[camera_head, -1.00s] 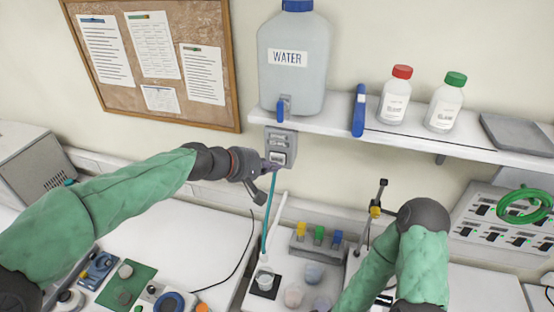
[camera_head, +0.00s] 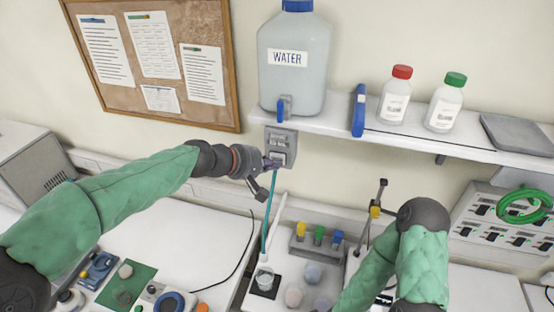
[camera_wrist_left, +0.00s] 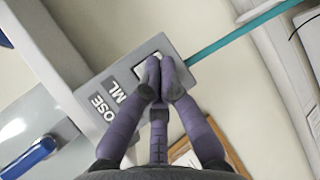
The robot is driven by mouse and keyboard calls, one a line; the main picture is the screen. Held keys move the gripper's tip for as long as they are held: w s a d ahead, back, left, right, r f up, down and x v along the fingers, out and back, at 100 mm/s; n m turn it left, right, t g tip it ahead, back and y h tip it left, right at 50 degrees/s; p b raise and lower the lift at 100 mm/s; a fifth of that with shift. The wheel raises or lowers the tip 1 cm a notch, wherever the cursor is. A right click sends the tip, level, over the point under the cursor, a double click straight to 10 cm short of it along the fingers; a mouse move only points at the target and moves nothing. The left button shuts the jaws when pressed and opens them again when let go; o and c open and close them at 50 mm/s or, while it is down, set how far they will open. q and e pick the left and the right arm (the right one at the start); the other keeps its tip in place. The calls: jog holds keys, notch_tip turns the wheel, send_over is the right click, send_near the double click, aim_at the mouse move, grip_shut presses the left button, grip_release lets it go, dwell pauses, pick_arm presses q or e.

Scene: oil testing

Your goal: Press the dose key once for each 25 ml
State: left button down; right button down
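A grey dose unit (camera_head: 281,139) hangs below the shelf under the water tank (camera_head: 293,80). In the left wrist view the unit (camera_wrist_left: 108,91) shows the words DOSE and ML and a white key (camera_wrist_left: 148,63). My left gripper (camera_head: 272,164) is at the unit's lower part. In the left wrist view its fingertips (camera_wrist_left: 161,82) are together, empty, and overlap the key; I cannot tell whether they touch it. A teal tube (camera_head: 270,215) runs down from the unit to a small clear beaker (camera_head: 264,275). Its fill level is unclear. My right gripper is out of view.
A rack with yellow, green and blue caps (camera_head: 316,246) and several small cups stand right of the beaker. Red-capped (camera_head: 395,98) and green-capped (camera_head: 444,105) bottles stand on the shelf (camera_head: 470,145). My right arm covers the right of the bench.

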pick_arm(q)
jog(key=shift+w+d, duration=0.15)
jog(key=shift+w, duration=0.25)
dwell(0.6)
jog(key=shift+s, duration=0.2)
jog(key=shift+s+a, duration=0.3)
jog(key=shift+s, duration=0.35)
jog(key=shift+s+a+b, duration=0.25)
jog(key=shift+s, duration=0.55)
jog(key=shift+s+a+b, duration=0.25)
jog(key=shift+s+b, duration=0.05)
jog(key=shift+s, duration=0.5)
jog(key=shift+s+a+b, duration=0.25)
jog(key=shift+s, duration=0.55)
jog(key=shift+f, duration=0.1)
